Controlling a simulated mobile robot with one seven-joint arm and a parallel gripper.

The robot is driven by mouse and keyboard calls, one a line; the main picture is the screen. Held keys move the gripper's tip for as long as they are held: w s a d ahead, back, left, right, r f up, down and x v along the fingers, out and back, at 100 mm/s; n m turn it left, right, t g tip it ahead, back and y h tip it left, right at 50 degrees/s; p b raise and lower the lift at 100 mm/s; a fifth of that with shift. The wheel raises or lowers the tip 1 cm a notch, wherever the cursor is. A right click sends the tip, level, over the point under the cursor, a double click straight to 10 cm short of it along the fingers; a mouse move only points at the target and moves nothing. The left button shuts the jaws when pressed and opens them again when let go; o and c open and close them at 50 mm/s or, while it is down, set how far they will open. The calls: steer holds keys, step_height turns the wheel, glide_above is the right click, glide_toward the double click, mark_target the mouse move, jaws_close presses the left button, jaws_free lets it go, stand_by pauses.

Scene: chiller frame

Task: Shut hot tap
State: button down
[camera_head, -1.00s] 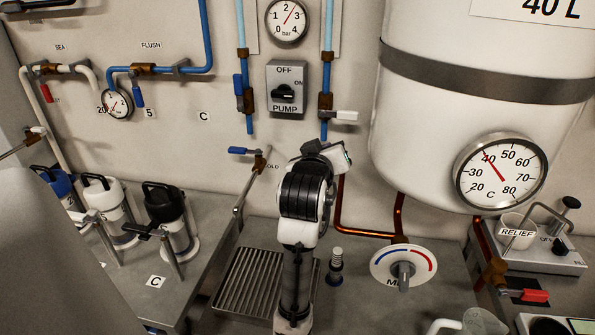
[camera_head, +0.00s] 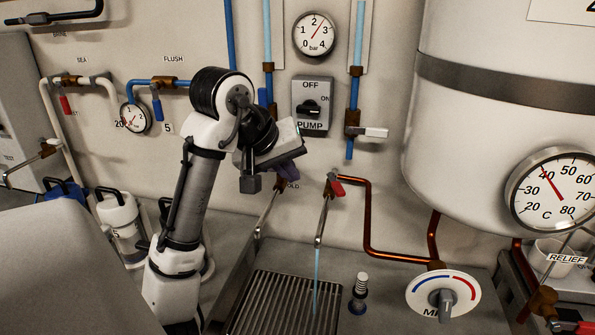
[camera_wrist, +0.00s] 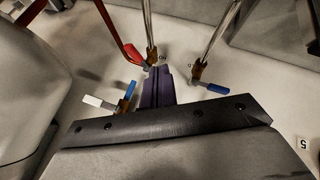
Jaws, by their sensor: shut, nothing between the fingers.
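The hot tap (camera_head: 331,187) has a red handle (camera_head: 338,187) and sits on the wall at the end of a copper pipe. A thin blue-tinted stream of water (camera_head: 316,270) runs from its spout to the drain grate. In the wrist view the hot tap (camera_wrist: 152,54) and red handle (camera_wrist: 134,52) are just beyond my fingertips. My gripper (camera_head: 291,168) is left of the hot tap in the head view, its dark purple fingers shut and empty. Contact with the handle does not show. The fingers also show in the wrist view (camera_wrist: 158,78).
The cold tap, with a blue handle (camera_wrist: 217,89), is beside the hot tap and mostly covered by my gripper in the head view. A white-handled valve (camera_head: 372,132) and the pump switch (camera_head: 310,107) are above. The mixer dial (camera_head: 443,292) is at lower right.

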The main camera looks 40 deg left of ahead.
steer(key=shift+w+d+f+p, duration=0.4)
steer(key=shift+w+f, duration=0.65)
steer(key=shift+w, duration=0.3)
steer(key=shift+w+d+f+p, duration=0.25)
steer(key=shift+w+f+p, duration=0.15)
steer(key=shift+w+f, duration=0.75)
steer(key=shift+w+d+f+p, duration=0.4)
steer(key=shift+w+f, duration=0.5)
steer(key=shift+w, duration=0.6)
steer(key=shift+w, duration=0.1)
steer(key=shift+d, duration=0.2)
